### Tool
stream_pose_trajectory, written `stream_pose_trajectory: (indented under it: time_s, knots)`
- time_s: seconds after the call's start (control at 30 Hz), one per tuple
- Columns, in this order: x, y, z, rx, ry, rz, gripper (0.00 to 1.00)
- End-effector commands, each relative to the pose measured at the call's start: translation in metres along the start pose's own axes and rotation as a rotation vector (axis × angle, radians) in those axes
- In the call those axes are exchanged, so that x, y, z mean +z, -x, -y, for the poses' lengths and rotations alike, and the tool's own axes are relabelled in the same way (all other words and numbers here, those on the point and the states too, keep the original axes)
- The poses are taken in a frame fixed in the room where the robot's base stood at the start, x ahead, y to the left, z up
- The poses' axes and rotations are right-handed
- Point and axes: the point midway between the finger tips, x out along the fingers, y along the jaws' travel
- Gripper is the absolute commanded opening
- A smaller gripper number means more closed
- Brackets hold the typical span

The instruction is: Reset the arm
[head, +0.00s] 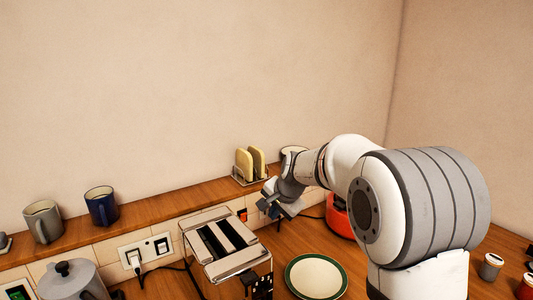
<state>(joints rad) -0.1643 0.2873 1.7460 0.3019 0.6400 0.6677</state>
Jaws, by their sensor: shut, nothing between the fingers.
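My arm reaches in from the lower right, bent, with white and grey links. My gripper (273,207) is shut and empty. It is in the air above the counter, to the right of the toaster (225,250) and in front of the wooden ledge. The arm hides part of the ledge and of a red object behind it.
Two slices stand in a rack (251,176) on the ledge (158,209), near the gripper. A grey mug (42,222) and a blue mug (101,207) stand further left. A green-rimmed plate (316,277) lies right of the toaster. A kettle (75,281) and small jars (490,266) stand at the edges.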

Motion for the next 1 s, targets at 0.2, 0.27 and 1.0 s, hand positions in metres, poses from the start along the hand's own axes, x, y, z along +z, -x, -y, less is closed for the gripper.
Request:
stream_pose_trajectory:
  time_s: [0.2, 0.27, 1.0]
  knots:
    - [0.032, 0.075, -0.076, 0.086, 0.219, -0.001, 0.00]
    - [0.044, 0.092, -0.098, 0.111, 0.278, 0.004, 0.00]
    - [0.156, 0.170, -0.281, 0.318, 0.729, 0.091, 0.00]
